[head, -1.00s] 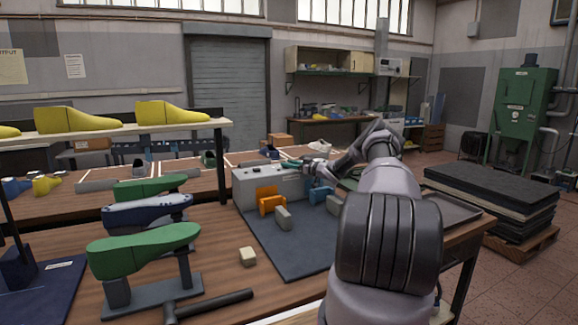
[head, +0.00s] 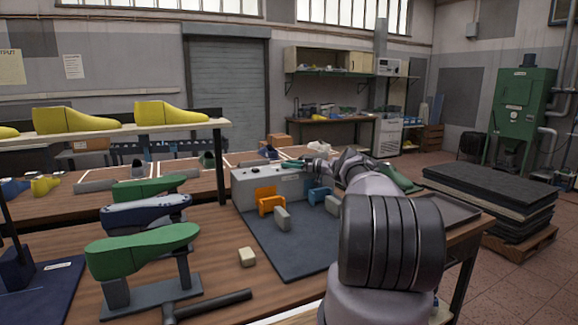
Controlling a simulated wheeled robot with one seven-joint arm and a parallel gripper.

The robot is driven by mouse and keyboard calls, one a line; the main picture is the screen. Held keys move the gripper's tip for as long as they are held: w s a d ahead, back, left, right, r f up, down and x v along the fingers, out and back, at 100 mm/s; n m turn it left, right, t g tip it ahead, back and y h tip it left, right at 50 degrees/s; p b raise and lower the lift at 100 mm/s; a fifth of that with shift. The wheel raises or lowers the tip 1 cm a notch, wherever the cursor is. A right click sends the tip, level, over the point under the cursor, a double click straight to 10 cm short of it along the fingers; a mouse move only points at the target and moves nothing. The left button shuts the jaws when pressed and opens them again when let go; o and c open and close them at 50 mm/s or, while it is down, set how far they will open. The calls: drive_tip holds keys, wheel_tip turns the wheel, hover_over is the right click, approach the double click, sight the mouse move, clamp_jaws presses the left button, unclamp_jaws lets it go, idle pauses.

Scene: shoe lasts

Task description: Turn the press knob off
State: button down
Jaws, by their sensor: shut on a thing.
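The press (head: 247,186) is a light grey box at the back of a dark mat, with an orange clamp (head: 266,203) and a blue clamp (head: 319,196) on its front. Grey blocks (head: 282,219) stand before the clamps. My gripper (head: 293,164) is at the top of the press, toward its right half, with its greenish fingers pointing left. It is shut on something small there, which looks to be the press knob. The knob itself is hidden by the fingers and too small to make out, so its setting cannot be told.
Green shoe lasts (head: 140,250) and a dark blue one (head: 147,212) sit on stands to the left. A hammer (head: 210,305) and a pale block (head: 247,257) lie in front. Yellow lasts (head: 170,112) stand on a raised shelf. The dark mat (head: 290,262) is mostly clear in front.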

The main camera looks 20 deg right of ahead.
idle(0.5)
drive_tip(key=shift+c, duration=1.6)
unclamp_jaws()
drive_tip(key=shift+d, duration=0.1)
drive_tip(key=v, duration=1)
drive_tip(key=shift+s+d, duration=0.25)
